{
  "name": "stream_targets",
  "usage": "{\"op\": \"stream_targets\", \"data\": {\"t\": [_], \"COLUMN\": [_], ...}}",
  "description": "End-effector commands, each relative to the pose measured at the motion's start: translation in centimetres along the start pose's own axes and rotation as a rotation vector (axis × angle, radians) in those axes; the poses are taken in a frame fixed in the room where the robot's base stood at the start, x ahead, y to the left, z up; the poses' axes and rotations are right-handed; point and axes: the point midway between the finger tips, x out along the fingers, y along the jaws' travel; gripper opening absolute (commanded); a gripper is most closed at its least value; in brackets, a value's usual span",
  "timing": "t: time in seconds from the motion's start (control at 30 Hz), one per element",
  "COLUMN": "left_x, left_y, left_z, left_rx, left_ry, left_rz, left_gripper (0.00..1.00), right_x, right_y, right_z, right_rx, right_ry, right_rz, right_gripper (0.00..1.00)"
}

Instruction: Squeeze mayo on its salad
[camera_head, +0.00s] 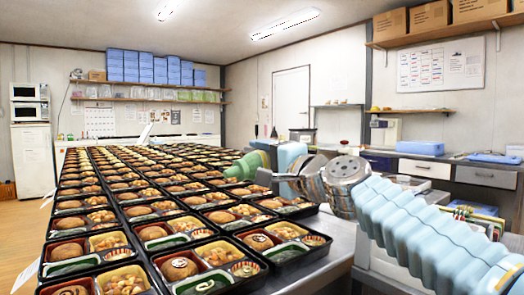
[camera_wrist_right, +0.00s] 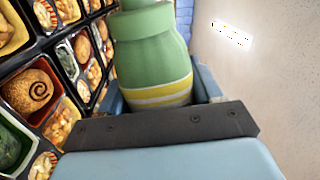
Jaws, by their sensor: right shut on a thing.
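A green squeeze bottle (camera_head: 243,164) with yellow and white bands is in my right gripper (camera_head: 264,172), which is shut on it. The bottle is tilted over the bento trays, with its narrower end toward the left. In the right wrist view the bottle (camera_wrist_right: 152,55) sits between the blue fingers; its tip is cut off at the top. A green compartment (camera_wrist_right: 8,148) also shows in the wrist view. My left gripper is out of view.
Rows of black bento trays (camera_head: 130,210) cover the long table. A grey metal surface (camera_head: 325,240) lies bare to the right of the trays. Counters with drawers (camera_head: 425,167) stand along the right wall. Shelves with blue boxes (camera_head: 140,66) are at the back.

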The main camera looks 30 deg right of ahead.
Motion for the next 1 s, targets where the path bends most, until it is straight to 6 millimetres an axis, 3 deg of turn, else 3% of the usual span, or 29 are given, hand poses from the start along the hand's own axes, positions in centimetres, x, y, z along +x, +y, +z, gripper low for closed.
{"op": "stream_targets", "data": {"t": [0.17, 0.33, 0.43, 0.67, 1.0], "left_x": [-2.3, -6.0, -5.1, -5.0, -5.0], "left_y": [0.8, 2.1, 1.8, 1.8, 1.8], "left_z": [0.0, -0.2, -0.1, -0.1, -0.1], "left_rx": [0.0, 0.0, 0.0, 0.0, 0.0], "left_ry": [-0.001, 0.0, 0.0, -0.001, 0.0], "left_rz": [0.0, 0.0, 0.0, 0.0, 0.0], "left_gripper": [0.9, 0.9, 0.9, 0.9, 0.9], "right_x": [0.0, 0.1, 0.0, 0.1, 0.1], "right_y": [-1.2, -2.2, -1.3, -1.6, -2.6], "right_z": [-0.1, -0.2, -0.3, -0.3, -0.5], "right_rx": [0.212, 0.656, 0.798, 0.955, 1.525], "right_ry": [0.012, 0.04, 0.055, 0.063, 0.1], "right_rz": [0.001, 0.005, 0.003, 0.002, 0.004], "right_gripper": [0.58, 0.58, 0.58, 0.58, 0.58]}}
